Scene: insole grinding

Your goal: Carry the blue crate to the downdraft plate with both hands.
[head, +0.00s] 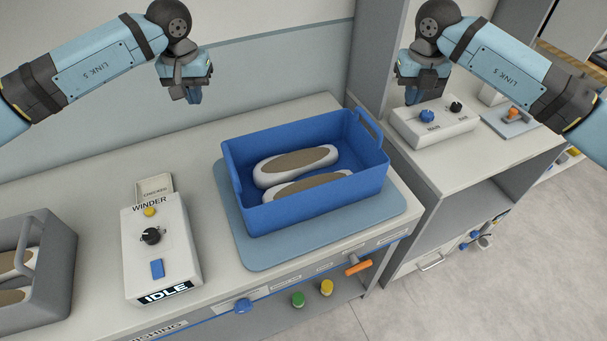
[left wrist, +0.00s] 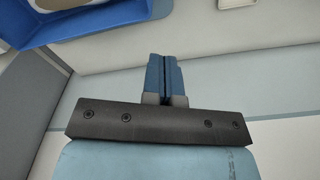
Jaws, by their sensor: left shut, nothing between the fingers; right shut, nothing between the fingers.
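The blue crate (head: 300,200) sits on a blue-grey plate (head: 262,252) on the bench, with two insoles (head: 297,165) lying inside. My left gripper (head: 194,97) is shut and empty, in the air above and to the left of the crate. My right gripper (head: 412,97) is shut and empty, in the air above and to the right of it. Neither touches the crate. The left wrist view shows the left gripper's closed fingers (left wrist: 164,75) and part of the blue crate (left wrist: 85,30) at the upper left.
A winder box (head: 160,245) marked IDLE stands left of the plate. A grey crate (head: 45,275) with insoles is at the far left. A control box (head: 432,125) with knobs stands on the right-hand cabinet, under my right gripper. Bench between winder and plate is clear.

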